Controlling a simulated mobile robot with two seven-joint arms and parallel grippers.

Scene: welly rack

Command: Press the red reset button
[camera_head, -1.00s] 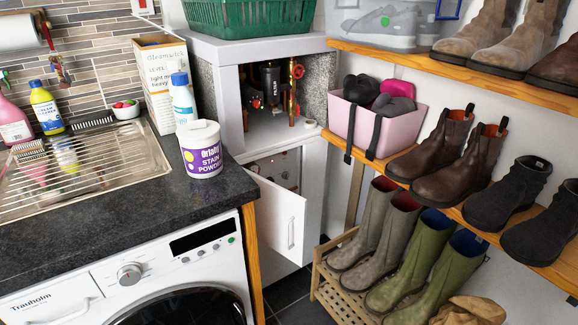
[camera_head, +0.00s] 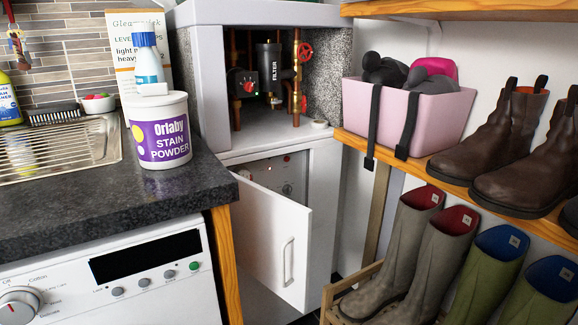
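The white cabinet (camera_head: 211,78) stands in the corner between worktop and shelves. Its upper opening holds a black box with a round red control (camera_head: 248,87), a dark filter cylinder (camera_head: 270,68) and copper pipes with a red valve wheel (camera_head: 306,51). Below, a white door (camera_head: 272,237) with a bar handle hangs part open. Behind it a grey panel (camera_head: 264,173) shows small dark fittings and a small reddish spot near its top; the door hides its lower part. I cannot tell for certain which red part is the reset button. Neither gripper is in view.
At right are a pink bin (camera_head: 436,116), boots on a wooden shelf (camera_head: 446,178), and wellies (camera_head: 391,260) below.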

